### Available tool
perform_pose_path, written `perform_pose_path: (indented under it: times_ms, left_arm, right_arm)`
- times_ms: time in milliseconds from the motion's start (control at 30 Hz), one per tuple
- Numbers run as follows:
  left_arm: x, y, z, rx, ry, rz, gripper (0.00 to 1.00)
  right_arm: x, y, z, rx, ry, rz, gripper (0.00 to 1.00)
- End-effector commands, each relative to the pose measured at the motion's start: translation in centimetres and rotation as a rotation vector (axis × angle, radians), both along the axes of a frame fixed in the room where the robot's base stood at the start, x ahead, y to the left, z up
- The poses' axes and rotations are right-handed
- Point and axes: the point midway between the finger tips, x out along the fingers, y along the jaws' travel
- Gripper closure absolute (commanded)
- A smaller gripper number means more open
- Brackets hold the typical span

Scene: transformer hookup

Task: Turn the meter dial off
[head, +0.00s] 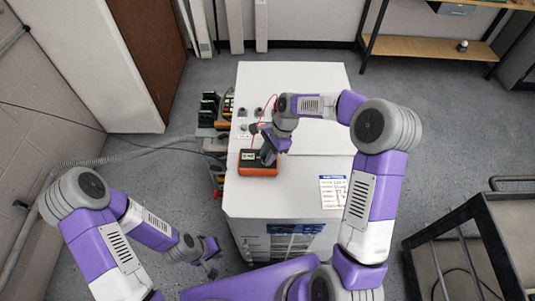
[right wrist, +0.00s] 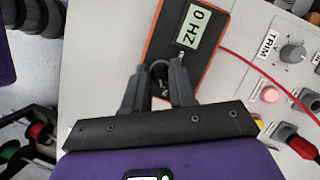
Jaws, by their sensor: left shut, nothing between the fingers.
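The orange and black meter (head: 258,170) lies on the white cabinet top, near its left edge. Its lit display (right wrist: 194,27) reads "0 HZ" in the right wrist view. My right gripper (right wrist: 159,72) is over the meter's face, with one finger on each side of the dark round dial (right wrist: 160,68). The fingers partly hide the dial, and I cannot tell whether they press on it. In the head view my right gripper (head: 268,156) hides the dial. My left gripper (head: 210,260) is shut and empty, low at the left, apart from the cabinet.
The white cabinet top (head: 300,85) is mostly clear, with a printed label at right. A red lead (right wrist: 255,67) runs from the meter. A panel with a TRIM knob (right wrist: 292,53), a red lamp and plugs is beside the meter. A dark cart (head: 465,215) stands at right.

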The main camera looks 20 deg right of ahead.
Motion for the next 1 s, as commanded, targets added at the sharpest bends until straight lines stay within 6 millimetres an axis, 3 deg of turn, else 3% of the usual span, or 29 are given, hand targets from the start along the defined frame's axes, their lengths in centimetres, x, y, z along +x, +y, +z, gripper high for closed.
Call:
perform_pose_path:
  times_ms: [467,1000]
  left_arm:
    - [0.0,0.0,0.8,0.0,0.0,0.0,1.0]
    - [0.0,0.0,3.9,0.0,0.0,0.0,1.0]
  right_arm:
    - [0.1,0.1,0.2,0.0,0.001,0.074,1.0]
    - [0.3,0.2,0.2,-0.001,0.001,0.53,1.0]
